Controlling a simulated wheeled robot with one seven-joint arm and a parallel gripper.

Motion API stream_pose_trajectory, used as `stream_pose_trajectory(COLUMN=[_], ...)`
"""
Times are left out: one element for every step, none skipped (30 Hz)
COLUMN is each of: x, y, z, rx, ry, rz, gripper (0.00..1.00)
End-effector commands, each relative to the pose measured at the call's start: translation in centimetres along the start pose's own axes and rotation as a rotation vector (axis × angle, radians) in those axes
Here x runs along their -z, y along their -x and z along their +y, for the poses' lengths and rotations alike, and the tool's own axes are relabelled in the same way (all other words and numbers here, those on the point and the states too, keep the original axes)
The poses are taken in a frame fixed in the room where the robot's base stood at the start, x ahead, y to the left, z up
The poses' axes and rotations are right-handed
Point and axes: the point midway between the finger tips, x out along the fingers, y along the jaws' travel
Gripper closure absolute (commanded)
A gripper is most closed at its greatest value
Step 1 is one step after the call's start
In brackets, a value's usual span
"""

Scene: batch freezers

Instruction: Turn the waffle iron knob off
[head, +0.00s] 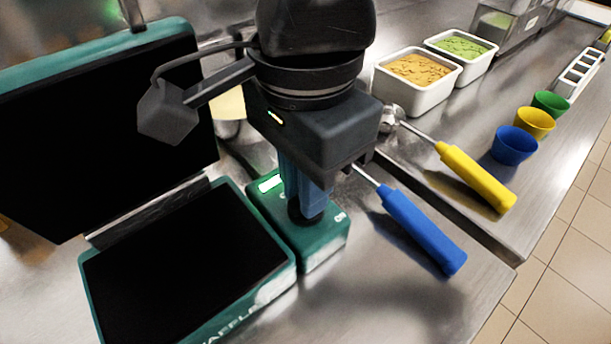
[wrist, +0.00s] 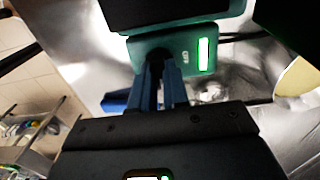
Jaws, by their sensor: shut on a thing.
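The waffle iron (head: 180,300) is green with black plates, and its lid (head: 95,110) stands open in the head view. Its control box (head: 325,245) at the right has a lit green indicator (head: 270,183) and an "ON" label. The black knob (head: 305,214) sits on top of this box, mostly hidden by my fingers. My gripper (head: 308,200) points down over the box, its blue fingers shut on the knob. In the wrist view the fingers (wrist: 160,90) close around the dark knob (wrist: 156,62), and the lit indicator (wrist: 204,54) shows beside it. The knob's exact angle is hidden.
A blue-handled scoop (head: 422,230) and a yellow-handled scoop (head: 475,175) lie right of the iron. Blue (head: 514,145), yellow (head: 535,123) and green (head: 551,104) cups stand near the counter's right edge. Two white tubs (head: 415,95) (head: 462,62) stand behind.

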Motion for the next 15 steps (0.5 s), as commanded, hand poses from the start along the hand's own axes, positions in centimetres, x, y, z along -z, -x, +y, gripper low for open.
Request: stream_pose_trajectory(x=[-0.01,-0.01,-0.02,-0.03,-0.05,-0.06,-0.05,-0.07,-0.09,-0.09,-0.11,-0.13,-0.11,-0.14,-0.12], y=[0.05,0.06,0.08,0.08,0.09,0.12,0.14,0.14,0.17,0.19,0.21,0.24,0.25,0.26,0.28], z=[0.00,0.00,0.00,0.00,-0.01,0.00,0.01,0.03,0.01,0.01,0.03,0.02,0.02,0.03,0.04], rx=[0.000,0.000,0.000,0.000,0.000,0.000,-0.001,-0.002,-0.001,-0.001,-0.001,-0.001,-0.001,-0.001,-0.001], ry=[0.005,0.009,0.017,0.025,0.035,0.050,0.063,0.079,0.101,0.121,0.141,0.171,0.196,0.221,0.257], rz=[0.000,-0.001,-0.001,-0.002,-0.002,-0.003,-0.003,-0.003,-0.004,-0.004,-0.005,-0.006,-0.006,-0.007,-0.006], gripper=[1.00,1.00,1.00,1.00,1.00,1.00,1.00,1.00,1.00,1.00,1.00,1.00,1.00,1.00,1.00])
